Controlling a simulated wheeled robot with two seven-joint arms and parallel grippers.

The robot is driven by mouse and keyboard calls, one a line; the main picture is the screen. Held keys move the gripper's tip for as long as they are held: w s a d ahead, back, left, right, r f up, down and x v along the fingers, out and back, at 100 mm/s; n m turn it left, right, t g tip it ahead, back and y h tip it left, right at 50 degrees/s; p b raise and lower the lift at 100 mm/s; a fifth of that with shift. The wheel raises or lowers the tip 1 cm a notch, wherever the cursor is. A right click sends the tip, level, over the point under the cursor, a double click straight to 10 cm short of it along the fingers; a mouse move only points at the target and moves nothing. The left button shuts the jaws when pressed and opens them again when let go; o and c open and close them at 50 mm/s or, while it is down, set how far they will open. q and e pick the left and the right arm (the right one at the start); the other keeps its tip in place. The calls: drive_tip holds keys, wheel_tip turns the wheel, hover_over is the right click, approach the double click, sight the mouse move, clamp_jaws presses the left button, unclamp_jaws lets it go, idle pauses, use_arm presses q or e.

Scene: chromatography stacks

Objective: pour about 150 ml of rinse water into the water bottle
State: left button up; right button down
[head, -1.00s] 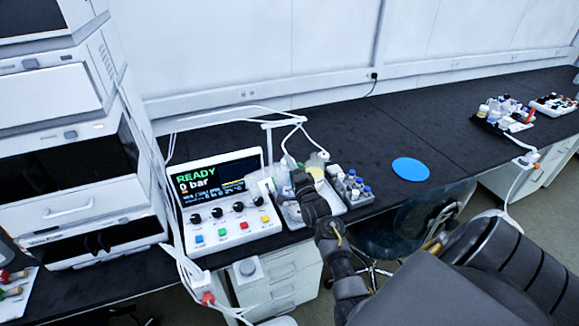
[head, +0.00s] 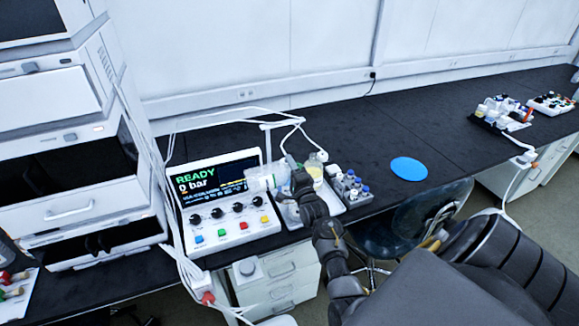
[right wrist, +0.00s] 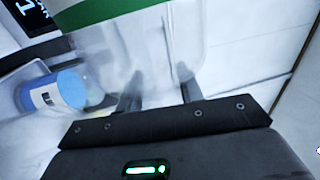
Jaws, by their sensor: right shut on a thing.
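My right gripper (head: 291,176) is shut on a clear container (head: 262,180), which lies tilted over to the left of the gripper, in front of the control box's screen. In the right wrist view the gripper (right wrist: 158,85) holds this clear container (right wrist: 125,48), which has a green band. A blue item with a white label (right wrist: 62,92) lies left of the fingers there. I cannot tell which vessel is the water bottle, nor whether liquid is flowing. A small bottle with pale yellow content (head: 315,168) stands just right of the gripper. My left gripper is not in view.
The control box (head: 228,208) reads READY, 0 bar. A white tray (head: 333,208) lies under the gripper, with a grey rack of vials (head: 351,188) to its right. A blue disc (head: 409,169) lies on the black bench (head: 350,130), whose middle is clear.

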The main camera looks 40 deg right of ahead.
drive_tip(key=shift+r, duration=0.15)
idle(0.3)
drive_tip(key=n, duration=0.3)
drive_tip(key=shift+w+a+r+y, duration=0.1)
drive_tip(key=shift+a+r+y, duration=0.1)
drive_tip(key=shift+y, duration=0.2)
drive_tip(key=n+p, duration=0.1)
drive_tip(key=r+n, duration=0.1)
drive_tip(key=shift+a+r+n+y+p, duration=0.1)
drive_tip(key=shift+a+n+y+p, duration=0.05)
drive_tip(key=shift+n+y+p, duration=0.25)
drive_tip(key=shift+w+a+r+n, duration=0.1)
drive_tip(key=shift+r+n, duration=0.05)
drive_tip(key=shift+n, duration=0.35)
